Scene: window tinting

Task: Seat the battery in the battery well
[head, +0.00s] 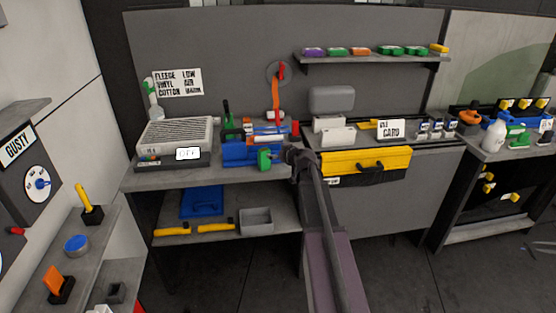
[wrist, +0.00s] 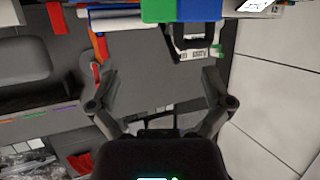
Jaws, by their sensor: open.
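My gripper (head: 291,154) is in front of the bench, just right of a green block (head: 264,159) at the front of the blue unit (head: 238,152). In the wrist view my gripper (wrist: 160,74) is open, with nothing between its fingers. The green block (wrist: 160,10) and blue body (wrist: 201,9) lie beyond the fingertips at the top. Next to them is a dark frame (wrist: 179,40) with a small white label. I cannot tell for certain which part is the battery or the battery well.
A grey vented box (head: 175,136) stands left on the bench (head: 145,181). A yellow drawer or case (head: 366,160) is right of my arm. The lower shelf holds a blue tray (head: 202,201), yellow tools (head: 216,227) and a grey bin (head: 256,220). Open floor lies in front.

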